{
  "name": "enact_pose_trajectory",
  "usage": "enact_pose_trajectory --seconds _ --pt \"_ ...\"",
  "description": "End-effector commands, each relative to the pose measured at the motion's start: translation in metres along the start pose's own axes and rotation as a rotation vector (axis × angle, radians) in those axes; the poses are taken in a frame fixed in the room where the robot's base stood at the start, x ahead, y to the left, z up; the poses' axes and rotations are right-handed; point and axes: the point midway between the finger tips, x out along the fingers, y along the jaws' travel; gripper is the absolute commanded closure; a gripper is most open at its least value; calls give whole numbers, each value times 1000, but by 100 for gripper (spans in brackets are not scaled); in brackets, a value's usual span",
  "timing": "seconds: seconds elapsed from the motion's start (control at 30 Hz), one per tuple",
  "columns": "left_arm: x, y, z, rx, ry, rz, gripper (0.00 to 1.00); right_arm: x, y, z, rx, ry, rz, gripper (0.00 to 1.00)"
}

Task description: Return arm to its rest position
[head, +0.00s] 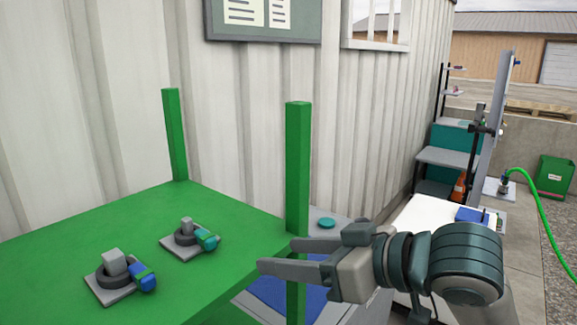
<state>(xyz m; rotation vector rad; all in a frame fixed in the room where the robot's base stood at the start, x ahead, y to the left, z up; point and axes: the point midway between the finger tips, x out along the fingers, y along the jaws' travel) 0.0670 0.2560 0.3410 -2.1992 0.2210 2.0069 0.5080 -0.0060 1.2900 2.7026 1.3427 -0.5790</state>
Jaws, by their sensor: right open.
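My right gripper (280,255) reaches in from the right, its two fingers apart and pointing left. It looks empty. The fingers overlap the near right post of the green table in the picture; whether they touch it I cannot tell. My left gripper is out of the view.
A green table (75,232) with upright posts (297,150) stands at left. On it sit two grey-based fittings, one with a blue part (145,279), one with a teal part (207,239). A corrugated wall (250,85) stands behind. A white surface (425,218) lies right.

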Motion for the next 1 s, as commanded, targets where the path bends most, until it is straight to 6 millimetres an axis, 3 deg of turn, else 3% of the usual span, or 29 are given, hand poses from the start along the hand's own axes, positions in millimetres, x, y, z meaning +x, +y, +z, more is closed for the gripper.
enact_pose_trajectory --seconds 0.27,0.47,0.77,1.0 --pt "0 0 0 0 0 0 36 22 31 66 111 -21 71 47" --pt "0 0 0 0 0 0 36 32 51 128 193 -62 144 47" --pt "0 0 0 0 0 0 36 30 70 242 305 -177 280 47" --pt "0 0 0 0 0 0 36 9 68 344 378 -318 393 47"
